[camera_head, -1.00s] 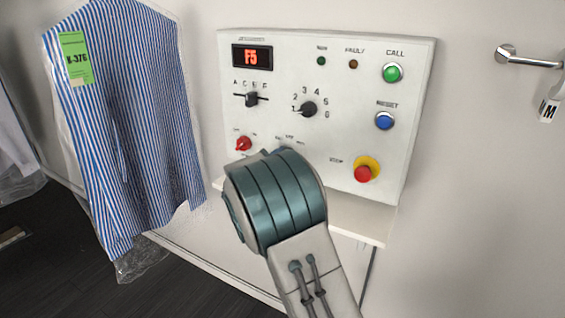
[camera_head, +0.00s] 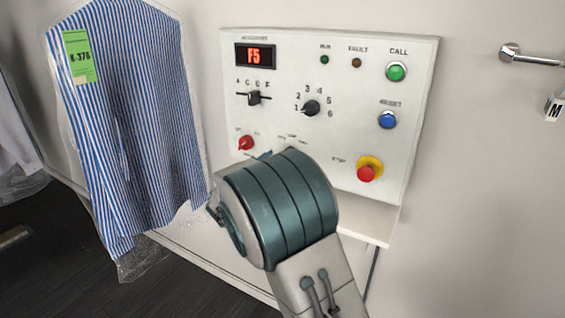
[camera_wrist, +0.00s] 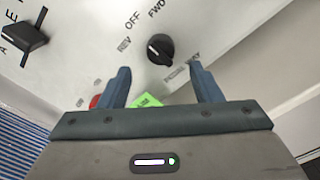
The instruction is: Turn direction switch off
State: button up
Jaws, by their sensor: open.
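The direction switch (camera_wrist: 160,48) is a black rotary knob on the white panel, labelled REV, OFF and FWD. In the wrist view its pale mark lies on its left side, toward the REV label; the exact setting is hard to tell. In the head view my arm hides the knob; only its small labels show. My gripper (camera_wrist: 158,69) is open and empty. Its two blue fingers stand apart, with the knob just beyond the gap between the tips, not touching.
The control panel (camera_head: 345,60) also holds a red knob (camera_head: 246,143), a numbered dial (camera_head: 311,108), a lettered selector (camera_head: 255,98), a green button (camera_head: 396,71), a blue button (camera_head: 387,119) and a red stop button (camera_head: 367,172). A striped bagged shirt (camera_head: 140,110) hangs at left.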

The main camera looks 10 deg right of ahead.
jog(key=v, duration=0.8)
jog(key=s+d+f+m+g+p, duration=0.1)
jog(key=s+d+m+g, duration=0.45)
jog(key=d, duration=0.25)
jog(key=s+d+m+g+p, duration=0.1)
jog(key=s+d+m+g, duration=0.3)
jog(key=s+d, duration=0.4)
jog(key=s+a+m+g+y+p, duration=0.1)
jog(key=s+m+g+y+p, duration=0.1)
jog(key=s+m+y, duration=0.8)
jog(key=s+f+m+p, duration=0.1)
jog(key=s, duration=0.6)
jog(key=shift+s+a+m, duration=0.25)
jog(key=shift+a+m, duration=0.1)
jog(key=shift+a, duration=0.05)
